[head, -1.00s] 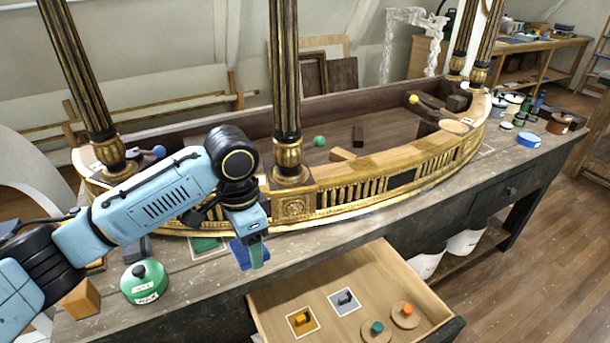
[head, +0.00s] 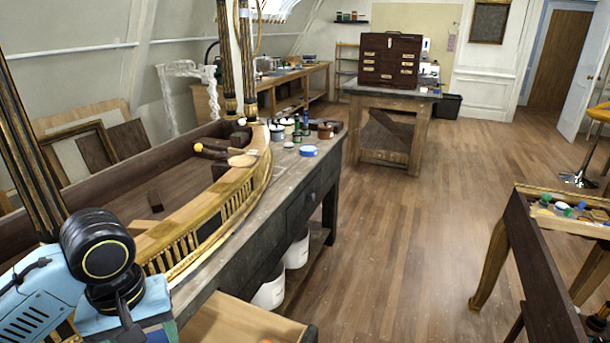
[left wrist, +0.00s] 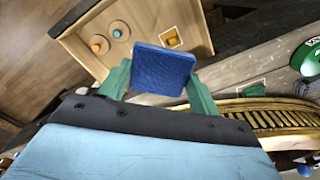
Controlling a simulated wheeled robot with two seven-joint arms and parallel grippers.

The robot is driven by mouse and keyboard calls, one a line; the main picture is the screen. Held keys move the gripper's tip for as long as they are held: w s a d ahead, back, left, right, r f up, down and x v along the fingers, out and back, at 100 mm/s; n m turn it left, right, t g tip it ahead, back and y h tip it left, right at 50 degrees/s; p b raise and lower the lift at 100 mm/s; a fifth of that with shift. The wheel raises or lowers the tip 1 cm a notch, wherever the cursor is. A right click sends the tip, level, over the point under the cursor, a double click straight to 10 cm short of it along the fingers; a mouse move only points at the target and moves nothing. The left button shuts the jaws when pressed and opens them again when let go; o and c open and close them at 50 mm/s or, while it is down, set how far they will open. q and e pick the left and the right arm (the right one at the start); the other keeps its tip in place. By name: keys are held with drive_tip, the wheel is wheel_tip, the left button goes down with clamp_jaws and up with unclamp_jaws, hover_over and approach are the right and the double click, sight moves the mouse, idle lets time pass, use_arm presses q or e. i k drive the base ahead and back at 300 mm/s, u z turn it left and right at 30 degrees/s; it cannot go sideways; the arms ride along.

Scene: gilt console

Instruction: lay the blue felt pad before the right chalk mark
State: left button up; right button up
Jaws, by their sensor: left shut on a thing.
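My left gripper (left wrist: 160,78) is shut on the blue felt pad (left wrist: 162,70), which sits between its green fingers in the left wrist view. In the head view only part of this gripper shows at the lower left, and the pad is not clearly seen there. A faint pale outline (head: 279,171), likely the right chalk mark, lies on the grey bench beside the far curve of the gilt console. The pad is well apart from it. In the left wrist view a green patch in a pale outline (left wrist: 251,92) lies on the bench. My right gripper is not in view.
The gilt console (head: 225,205) with dark columns stands along the bench (head: 262,235). Jars and a blue round tin (head: 308,151) stand at the bench's far end. An open drawer (left wrist: 85,40) juts out below, holding small pieces.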

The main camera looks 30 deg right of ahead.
sight(288, 173)
drive_tip(key=z, duration=1.4)
drive_tip(key=i, duration=4.95)
drive_tip(key=u, duration=3.4)
